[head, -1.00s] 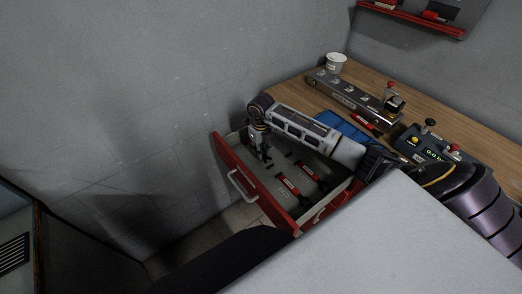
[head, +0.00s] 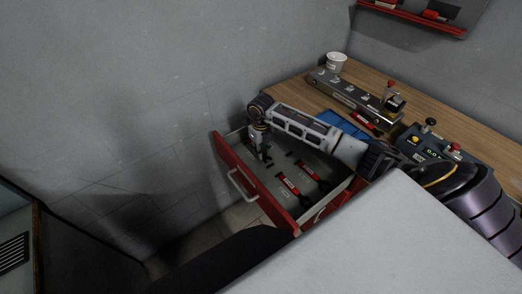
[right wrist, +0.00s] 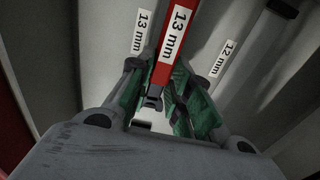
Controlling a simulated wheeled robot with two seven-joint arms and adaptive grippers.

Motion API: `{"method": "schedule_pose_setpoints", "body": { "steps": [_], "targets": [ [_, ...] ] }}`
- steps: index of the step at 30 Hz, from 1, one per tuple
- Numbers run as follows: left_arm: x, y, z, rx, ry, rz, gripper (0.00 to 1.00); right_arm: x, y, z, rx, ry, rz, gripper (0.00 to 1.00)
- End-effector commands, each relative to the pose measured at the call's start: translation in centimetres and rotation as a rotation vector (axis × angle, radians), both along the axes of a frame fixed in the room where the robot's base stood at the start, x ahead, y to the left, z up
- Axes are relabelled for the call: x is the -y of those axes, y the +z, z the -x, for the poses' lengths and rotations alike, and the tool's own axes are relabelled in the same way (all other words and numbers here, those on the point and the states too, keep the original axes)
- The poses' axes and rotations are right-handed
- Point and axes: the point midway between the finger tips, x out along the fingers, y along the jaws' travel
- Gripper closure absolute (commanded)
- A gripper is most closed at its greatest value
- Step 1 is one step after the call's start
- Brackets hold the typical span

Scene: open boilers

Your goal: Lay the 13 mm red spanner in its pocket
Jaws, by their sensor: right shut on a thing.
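The 13 mm red spanner (right wrist: 172,50) runs up the right wrist view, its label reading 13 mm. My right gripper (right wrist: 160,80) is shut on it, with green pads on both sides. A 13 mm pocket label (right wrist: 142,32) lies just left of the spanner and a 12 mm label (right wrist: 224,58) to its right. I cannot tell whether the spanner touches the pocket floor. In the head view, my right gripper (head: 264,158) points down inside the open drawer (head: 253,195), near its far left end; the held spanner is mostly hidden there. My left gripper is out of view.
Two red-handled spanners (head: 288,185) (head: 306,171) lie in the drawer to the right of my gripper. The worktop (head: 292,91) above carries a white cup (head: 336,62), a metal rail (head: 350,95), a blue tray (head: 343,124) and a control box (head: 432,147). A grey wall stands close on the left.

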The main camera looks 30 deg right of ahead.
Motion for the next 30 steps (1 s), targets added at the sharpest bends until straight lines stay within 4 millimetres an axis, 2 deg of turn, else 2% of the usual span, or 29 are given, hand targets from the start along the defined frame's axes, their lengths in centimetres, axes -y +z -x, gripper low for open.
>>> {"method": "schedule_pose_setpoints", "body": {
  "steps": [10,30],
  "targets": [
    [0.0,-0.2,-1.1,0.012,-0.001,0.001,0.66,0.0,-0.4,0.0,0.001,0.000,-0.001,1.00],
    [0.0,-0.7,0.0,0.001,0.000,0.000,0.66,-0.1,-1.0,-0.1,0.001,0.000,0.000,1.00]
  ]
}}
